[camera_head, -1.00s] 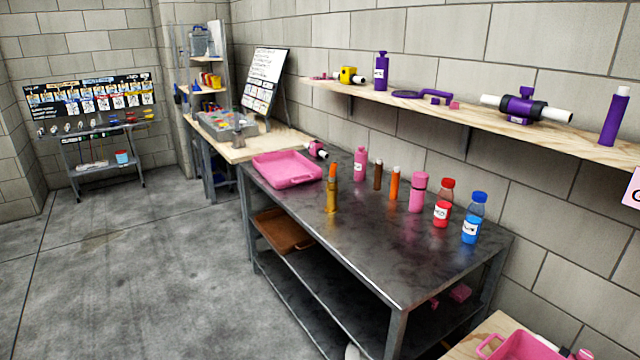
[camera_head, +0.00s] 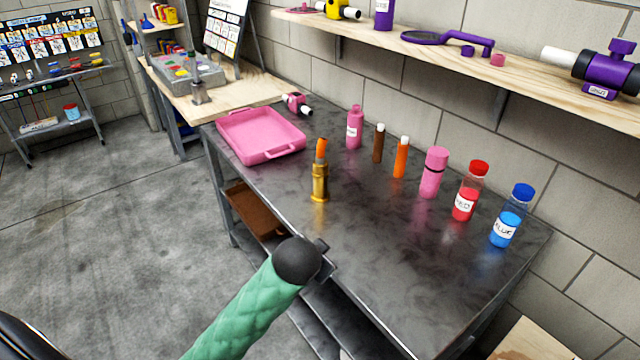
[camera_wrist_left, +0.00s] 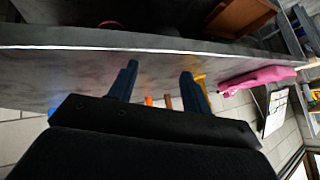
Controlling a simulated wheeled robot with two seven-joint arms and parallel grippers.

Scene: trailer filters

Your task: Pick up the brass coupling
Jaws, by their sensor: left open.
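The brass coupling (camera_head: 319,188) stands upright on the dark metal table (camera_head: 400,262), near its front edge, with a grey and orange piece on top. My left arm, in a green sleeve, comes in from below. My left gripper (camera_head: 326,258) is at the table's front edge, nearer to me than the coupling and apart from it. In the left wrist view the two fingers of the left gripper (camera_wrist_left: 160,70) are spread with nothing between them. A yellow bit, likely the coupling (camera_wrist_left: 199,78), shows beside the right-hand finger there, mostly hidden. My right gripper is not in view.
A pink tray (camera_head: 262,137) lies left of the coupling. Behind it stand a pink bottle (camera_head: 354,130), brown and orange tubes (camera_head: 401,160), a pink cylinder (camera_head: 433,175), and red (camera_head: 466,198) and blue (camera_head: 508,222) bottles. A wooden shelf (camera_head: 540,72) runs above.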

